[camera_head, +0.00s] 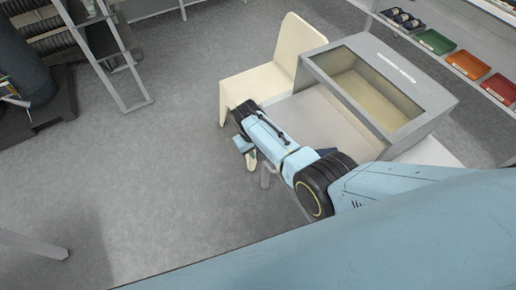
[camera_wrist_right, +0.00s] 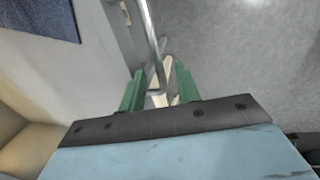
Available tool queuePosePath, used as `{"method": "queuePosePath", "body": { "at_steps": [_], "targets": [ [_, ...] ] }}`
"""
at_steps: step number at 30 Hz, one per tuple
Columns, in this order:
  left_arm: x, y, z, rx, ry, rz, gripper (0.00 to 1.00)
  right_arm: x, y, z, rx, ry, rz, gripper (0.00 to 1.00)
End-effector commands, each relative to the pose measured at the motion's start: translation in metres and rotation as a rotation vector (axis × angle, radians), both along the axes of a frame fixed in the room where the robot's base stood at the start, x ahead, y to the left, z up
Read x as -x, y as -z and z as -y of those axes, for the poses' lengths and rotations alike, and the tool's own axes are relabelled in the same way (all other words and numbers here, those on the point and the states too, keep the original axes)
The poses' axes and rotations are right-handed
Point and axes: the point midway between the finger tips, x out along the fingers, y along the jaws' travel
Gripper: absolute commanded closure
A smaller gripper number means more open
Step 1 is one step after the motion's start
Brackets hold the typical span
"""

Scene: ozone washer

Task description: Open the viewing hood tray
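The grey viewing hood (camera_head: 395,62) with its framed window (camera_head: 368,90) stands at upper right in the head view. A pale flat surface (camera_head: 312,118), possibly the tray, extends from its front; my right arm covers part of it. My right gripper (camera_head: 249,158) is low beside its front edge. In the right wrist view, the two green fingers (camera_wrist_right: 158,88) are apart, with a thin metal bar, apparently a handle (camera_wrist_right: 150,35), running between them. Gaps show beside the bar; contact cannot be told. My left gripper is out of view.
A cream chair-like piece (camera_head: 262,72) stands beside the hood. Coloured trays (camera_head: 468,65) line a shelf at upper right. A metal rack (camera_head: 105,55) and dark equipment are at upper left. The grey floor (camera_head: 165,165) is clear in the middle.

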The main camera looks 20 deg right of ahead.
Motion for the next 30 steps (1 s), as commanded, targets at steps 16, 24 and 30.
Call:
{"method": "queuePosePath", "body": {
  "at_steps": [16, 24, 30],
  "targets": [
    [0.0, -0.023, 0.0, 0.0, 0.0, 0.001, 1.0, 0.002, -0.063, -0.011, -0.002, -0.001, 0.004, 0.67],
    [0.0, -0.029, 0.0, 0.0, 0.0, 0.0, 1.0, 0.004, -0.112, -0.021, -0.001, 0.0, 0.002, 0.67],
    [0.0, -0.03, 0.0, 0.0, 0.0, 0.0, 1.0, 0.005, -0.129, -0.024, 0.0, -0.001, 0.0, 0.67]
  ]
}}
